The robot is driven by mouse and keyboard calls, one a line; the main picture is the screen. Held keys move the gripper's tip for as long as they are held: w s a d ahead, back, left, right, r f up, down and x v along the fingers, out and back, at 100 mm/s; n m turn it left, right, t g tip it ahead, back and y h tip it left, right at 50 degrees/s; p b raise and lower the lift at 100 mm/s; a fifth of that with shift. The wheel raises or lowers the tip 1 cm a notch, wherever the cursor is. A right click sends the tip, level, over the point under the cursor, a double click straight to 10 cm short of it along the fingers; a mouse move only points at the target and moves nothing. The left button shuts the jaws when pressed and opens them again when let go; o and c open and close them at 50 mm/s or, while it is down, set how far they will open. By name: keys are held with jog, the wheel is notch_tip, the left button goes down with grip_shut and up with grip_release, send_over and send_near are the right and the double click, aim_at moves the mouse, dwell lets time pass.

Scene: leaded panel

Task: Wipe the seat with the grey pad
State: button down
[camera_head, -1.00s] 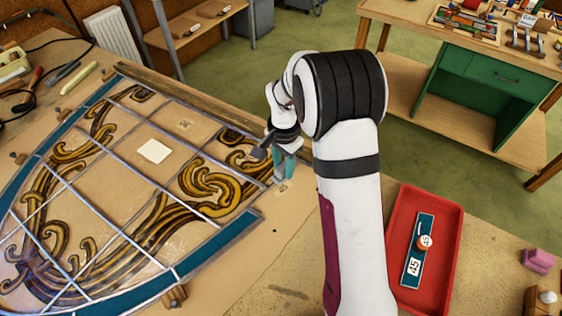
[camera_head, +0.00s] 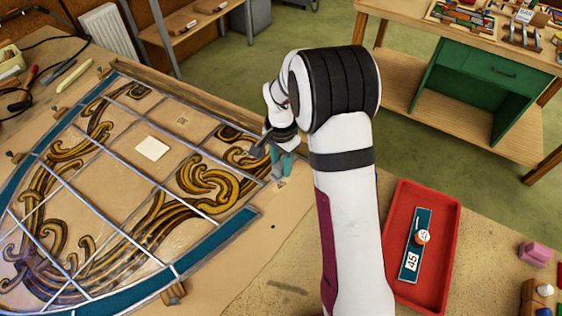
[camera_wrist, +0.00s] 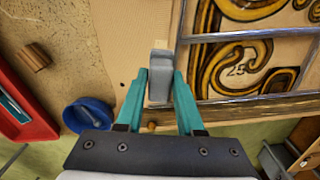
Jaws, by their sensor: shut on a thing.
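My gripper (camera_head: 282,165) is at the right end of the leaded panel (camera_head: 215,209), low over the board. In the wrist view my gripper's teal fingers (camera_wrist: 160,76) are shut on the grey pad (camera_wrist: 159,62), a small grey block. The pad is just beside the panel's lead edge, over bare board with a pale strip. I cannot tell whether it touches the board. The seat seems to be the bare gap (camera_head: 274,190) in the teal border at this end; my gripper partly hides it.
A blue bowl (camera_wrist: 90,112) and a wooden block (camera_wrist: 34,58) show in the wrist view. A pale square (camera_head: 152,148) lies on the panel.

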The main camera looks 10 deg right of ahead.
aim_at(277, 180)
jog(key=shift+f, duration=2.65)
jog(key=shift+s+a+r, duration=0.1)
jog(key=shift+s+a, duration=0.35)
jog(key=shift+a, duration=0.25)
jog(key=shift+w+d+f, duration=0.1)
jog(key=shift+w+d, duration=0.5)
jog(key=shift+d, duration=0.35)
jog(key=shift+w+d+f, duration=0.1)
jog(key=shift+w+d, duration=0.55)
jog(key=shift+d, duration=0.35)
jog(key=shift+w+d+f, duration=0.1)
jog(key=shift+w+d, duration=0.5)
jog(key=shift+d, duration=0.35)
jog(key=shift+s+a+r, duration=0.1)
jog(key=shift+s+a, duration=0.45)
jog(key=shift+a, duration=0.25)
jog(key=shift+s+a+r, duration=0.1)
jog(key=shift+s+a, duration=0.4)
jog(key=shift+a, duration=0.25)
